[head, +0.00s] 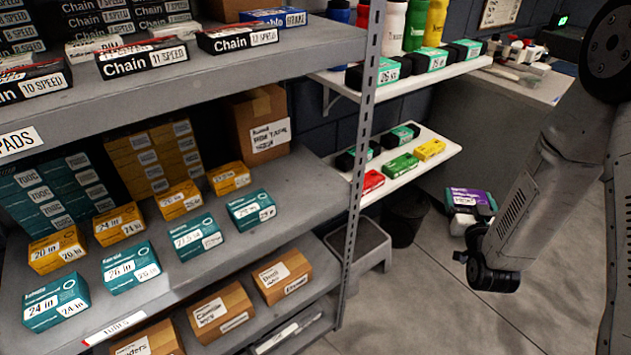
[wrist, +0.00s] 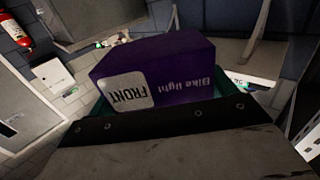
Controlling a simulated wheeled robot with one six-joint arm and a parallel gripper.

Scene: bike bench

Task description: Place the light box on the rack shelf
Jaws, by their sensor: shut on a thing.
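The light box (head: 466,196) is purple with a white label, held in the air right of the rack in the head view. In the wrist view the light box (wrist: 185,75) fills the middle, its "Bike light" and "FRONT" lettering upside down. My gripper (head: 474,222) is shut on it; the jaws partly hide the box's lower part. The grey metal rack has a middle shelf (head: 290,190) holding teal and orange tube boxes, apart from the light box. A lower shelf (head: 245,325) holds brown cartons, and the upper shelf (head: 215,70) holds chain boxes.
A rack post (head: 362,140) stands at the shelf's right end. White wall shelves (head: 440,160) with small boxes are behind. A grey step stool (head: 360,245) and a dark bin (head: 408,218) stand on the floor. Some bare shelf shows right of the front teal box.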

